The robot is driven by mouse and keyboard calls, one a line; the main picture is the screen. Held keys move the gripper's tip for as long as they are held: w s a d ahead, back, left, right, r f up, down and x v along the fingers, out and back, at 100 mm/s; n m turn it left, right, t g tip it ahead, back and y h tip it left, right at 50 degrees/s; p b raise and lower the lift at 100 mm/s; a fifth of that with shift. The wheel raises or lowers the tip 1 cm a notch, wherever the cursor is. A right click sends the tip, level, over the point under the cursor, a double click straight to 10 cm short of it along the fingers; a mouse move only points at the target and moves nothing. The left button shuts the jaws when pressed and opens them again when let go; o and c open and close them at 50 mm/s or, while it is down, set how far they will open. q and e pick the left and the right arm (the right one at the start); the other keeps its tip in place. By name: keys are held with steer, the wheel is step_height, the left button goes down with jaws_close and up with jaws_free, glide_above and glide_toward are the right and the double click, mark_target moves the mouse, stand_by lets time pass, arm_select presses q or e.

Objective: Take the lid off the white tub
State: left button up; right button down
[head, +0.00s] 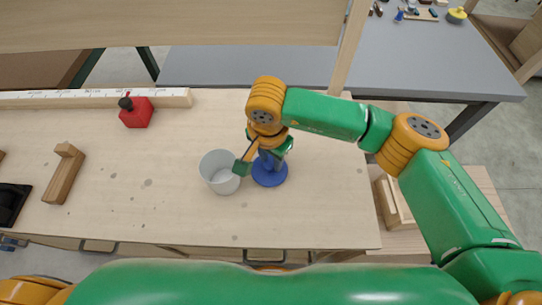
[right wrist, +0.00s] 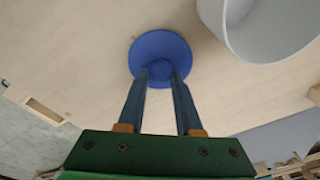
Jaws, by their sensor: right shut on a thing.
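The white tub (head: 219,172) stands open on the pale wooden bench, and I see into its inside. It also shows at the top right of the right wrist view (right wrist: 262,28). The round blue lid (head: 270,177) is off the tub, just to its right in the head view. My right gripper (head: 267,160) is shut on the lid's knob. In the right wrist view the lid (right wrist: 160,47) is at the fingertips. I cannot tell whether the lid touches the bench. My left gripper is not in view.
A wooden block (head: 64,176) and a black tray (head: 10,205) are at the left. The bench (head: 320,215) is clear right of the lid.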

mark_target(269, 168)
steer(key=c, duration=0.6)
jaws_free()
steer(key=shift+r, duration=0.15)
steer(key=r, duration=0.4)
steer(key=s+r+b, duration=0.1)
steer(key=r, duration=0.6)
steer(key=shift+s+a+r, duration=0.15)
steer(key=shift+s+r, duration=0.05)
steer(key=shift+r, duration=0.2)
